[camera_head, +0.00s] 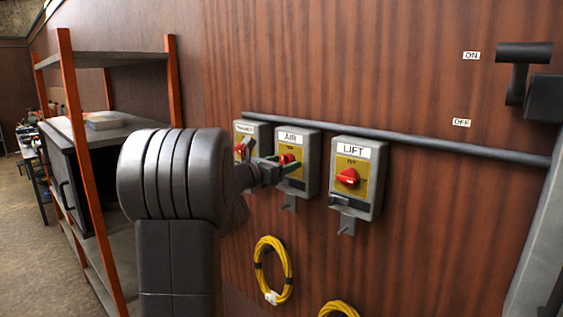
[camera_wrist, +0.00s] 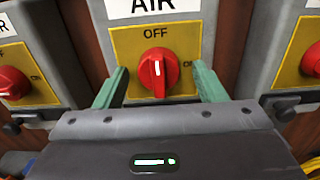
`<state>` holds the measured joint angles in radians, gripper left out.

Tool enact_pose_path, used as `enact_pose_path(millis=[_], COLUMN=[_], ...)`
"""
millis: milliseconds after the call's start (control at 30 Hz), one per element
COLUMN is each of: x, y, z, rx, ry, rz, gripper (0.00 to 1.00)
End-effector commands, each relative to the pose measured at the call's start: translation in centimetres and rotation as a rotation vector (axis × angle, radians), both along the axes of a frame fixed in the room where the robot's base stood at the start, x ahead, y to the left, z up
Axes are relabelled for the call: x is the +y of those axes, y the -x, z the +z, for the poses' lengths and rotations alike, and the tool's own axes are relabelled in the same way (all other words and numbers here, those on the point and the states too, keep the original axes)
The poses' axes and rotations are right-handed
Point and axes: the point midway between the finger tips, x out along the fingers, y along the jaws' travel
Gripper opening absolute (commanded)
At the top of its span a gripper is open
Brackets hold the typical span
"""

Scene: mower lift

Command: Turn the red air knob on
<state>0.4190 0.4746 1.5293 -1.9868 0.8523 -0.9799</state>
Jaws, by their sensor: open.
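The red air knob (camera_wrist: 158,70) sits on a yellow plate on the grey AIR box (camera_wrist: 205,15). In the wrist view its white mark points up toward the word OFF. In the head view the knob (camera_head: 287,159) is partly hidden by my gripper (camera_head: 279,163). My gripper (camera_wrist: 158,80) is open, with one green finger to the left of the knob and one to the right. Gaps show between the knob and both fingers. Whether the fingertips reach the knob's depth is hard to tell.
The LIFT box (camera_head: 358,175) with its red knob is to the right, and another labelled box (camera_head: 252,129) is close on the left. A grey pipe (camera_head: 400,137) runs above them. Yellow coiled cables (camera_head: 272,270) hang below. A shelf with orange posts (camera_head: 82,150) stands at left.

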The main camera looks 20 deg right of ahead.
Motion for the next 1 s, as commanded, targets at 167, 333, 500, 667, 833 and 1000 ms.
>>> enact_pose_path(millis=[167,333,500,667,833,1000], x=[-0.04,-0.04,-0.03,-0.02,-0.02,0.01], y=[-0.05,-0.04,-0.03,-0.04,-0.04,-0.02], z=[-0.03,-0.02,-0.02,-0.13,-0.37,-0.62], rx=[0.0,0.0,0.0,-0.008,-0.053,-0.147], ry=[0.0,0.0,0.0,-0.003,-0.021,-0.058], rz=[0.001,0.0,0.0,0.0,0.001,0.001], gripper=[0.64,0.45,0.2,0.2,0.2,0.2])
